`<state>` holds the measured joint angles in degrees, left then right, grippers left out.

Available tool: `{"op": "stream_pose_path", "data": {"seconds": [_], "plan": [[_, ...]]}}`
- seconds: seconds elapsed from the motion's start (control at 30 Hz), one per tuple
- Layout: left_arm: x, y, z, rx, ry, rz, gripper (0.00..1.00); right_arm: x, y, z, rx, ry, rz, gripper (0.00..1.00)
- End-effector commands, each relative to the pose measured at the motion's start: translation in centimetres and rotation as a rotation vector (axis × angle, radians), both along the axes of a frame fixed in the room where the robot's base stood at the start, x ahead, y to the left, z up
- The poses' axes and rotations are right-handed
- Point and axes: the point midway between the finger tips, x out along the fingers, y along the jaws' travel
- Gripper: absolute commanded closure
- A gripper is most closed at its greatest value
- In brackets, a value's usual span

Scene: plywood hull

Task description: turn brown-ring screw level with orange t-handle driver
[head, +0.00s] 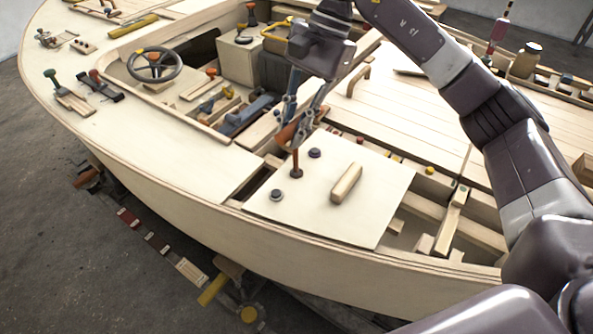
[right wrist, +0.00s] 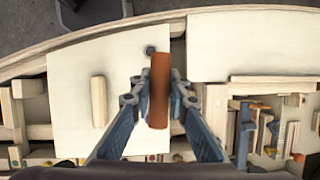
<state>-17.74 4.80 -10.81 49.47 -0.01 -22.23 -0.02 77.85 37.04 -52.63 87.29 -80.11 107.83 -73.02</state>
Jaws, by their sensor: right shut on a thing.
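My right gripper (head: 299,120) is shut on the orange T-handle driver (head: 288,135), above the pale hatch panel (head: 310,212). The driver's shaft points straight down, and its tip meets the brown-ring screw (head: 296,173), which it mostly covers. I cannot tell how far that screw stands out. In the right wrist view the orange handle (right wrist: 159,90) lies between the two fingers and hides the screw beneath. A blue-ringed screw (head: 314,153) and a dark grey screw (head: 277,195) sit on the same panel, either side of it. My left gripper is not in view.
A wooden grip block (head: 346,183) stands on the panel to the right of the screws. An open framed bay (head: 440,215) lies right of the panel. A cockpit with a steering wheel (head: 154,65) and several loose parts lies left. The bare deck (head: 185,140) is free.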

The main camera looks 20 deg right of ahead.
Motion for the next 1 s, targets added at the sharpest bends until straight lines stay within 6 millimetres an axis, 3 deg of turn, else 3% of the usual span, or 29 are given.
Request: {"op": "stream_pose_path", "data": {"seconds": [0.23, 0.7, 0.83, 1.0], "plan": [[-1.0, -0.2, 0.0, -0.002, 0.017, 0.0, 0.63, 0.0, 0.0, -0.1, 0.0, 0.0, 0.0, 1.0], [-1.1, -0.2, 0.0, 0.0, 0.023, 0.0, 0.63, 0.0, 0.0, -0.3, 0.0, 0.001, -0.002, 1.0], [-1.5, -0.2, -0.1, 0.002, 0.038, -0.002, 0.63, 0.0, -0.1, -0.5, -0.001, 0.0, -0.072, 1.0], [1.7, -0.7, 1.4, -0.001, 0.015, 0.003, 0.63, 0.2, 0.0, -0.6, -0.003, -0.002, -0.261, 1.0]]}}
